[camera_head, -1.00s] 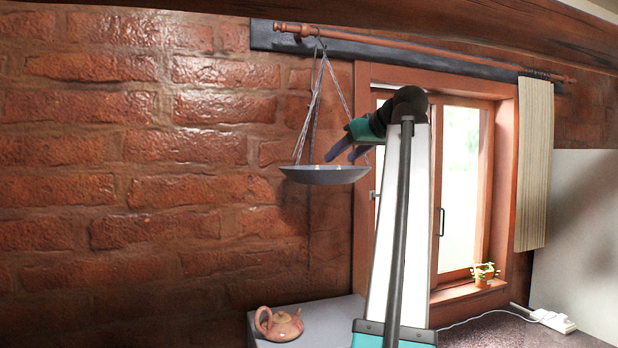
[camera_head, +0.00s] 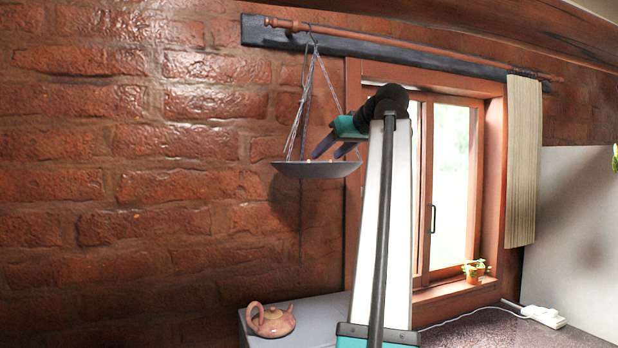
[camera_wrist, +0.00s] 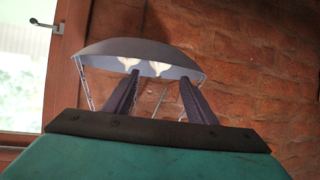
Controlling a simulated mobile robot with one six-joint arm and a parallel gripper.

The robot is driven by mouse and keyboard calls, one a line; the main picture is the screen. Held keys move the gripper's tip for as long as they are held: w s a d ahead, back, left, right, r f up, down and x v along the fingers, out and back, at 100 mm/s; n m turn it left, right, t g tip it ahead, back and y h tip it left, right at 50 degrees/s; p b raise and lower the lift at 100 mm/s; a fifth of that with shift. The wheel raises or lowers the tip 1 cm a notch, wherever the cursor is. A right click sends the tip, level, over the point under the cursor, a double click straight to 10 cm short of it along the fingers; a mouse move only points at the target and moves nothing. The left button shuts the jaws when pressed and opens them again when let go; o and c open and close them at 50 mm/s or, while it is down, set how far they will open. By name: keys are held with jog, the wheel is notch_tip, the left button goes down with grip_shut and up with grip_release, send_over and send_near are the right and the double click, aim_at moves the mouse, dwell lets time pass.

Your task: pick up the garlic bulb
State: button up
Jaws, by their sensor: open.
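A grey dish (camera_head: 315,173) hangs on chains from the rod, left of the window. Two pale garlic bulbs sit in it, a left bulb (camera_wrist: 128,62) and a right bulb (camera_wrist: 159,68) in the wrist view, where the dish looks upside down. In the head view only small tops show above the rim. My gripper (camera_head: 322,154) is open and tilted down at the dish. In the wrist view the bulbs show between and just beyond the fingertips (camera_wrist: 159,77), the left bulb close to the left finger. I cannot tell whether anything touches.
Chains (camera_head: 303,110) rise around the gripper to the curtain rod (camera_head: 420,50). The window (camera_head: 450,185) and a curtain (camera_head: 523,160) are at right. Below, a teapot (camera_head: 271,320) stands on a grey surface, and a potted plant (camera_head: 474,270) stands on the sill.

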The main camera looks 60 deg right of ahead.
jog(key=shift+b+x, duration=0.8)
jog(key=shift+x, duration=0.65)
jog(key=shift+w+d+f+p, duration=0.25)
jog(key=shift+w+p, duration=0.15)
jog(key=shift+w, duration=0.15)
jog(key=shift+x, duration=0.8)
jog(key=shift+p, duration=0.3)
jog(key=p+x, duration=0.2)
jog(key=shift+w+d, duration=0.1)
jog(key=shift+w, duration=0.15)
jog(key=shift+p+x, duration=0.55)
jog(key=shift+x, duration=0.8)
jog(key=shift+s+f, duration=0.1)
jog(key=c, duration=0.8)
